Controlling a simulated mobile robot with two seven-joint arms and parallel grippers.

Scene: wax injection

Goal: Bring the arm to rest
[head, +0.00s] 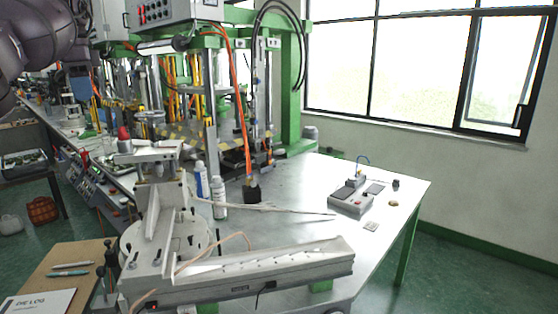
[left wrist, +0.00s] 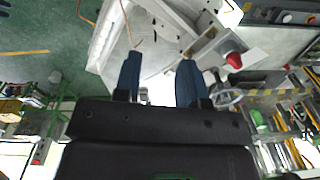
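My left arm (head: 35,40) is folded in at the top left of the head view, above the long bench; its fingertips are hard to make out there. In the left wrist view my left gripper (left wrist: 160,82) has its two blue fingers apart, with nothing held between them. Beyond the fingers, and apart from them, are the white machine and its red knob (left wrist: 234,61). My right arm and gripper do not show in either view.
A white injection machine (head: 165,225) with a red knob stands on the bench's near end. A grey-topped table (head: 300,185) holds bottles (head: 219,196) and a small grey device (head: 351,203). A green press frame (head: 291,90) rises behind. Green floor is open at right.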

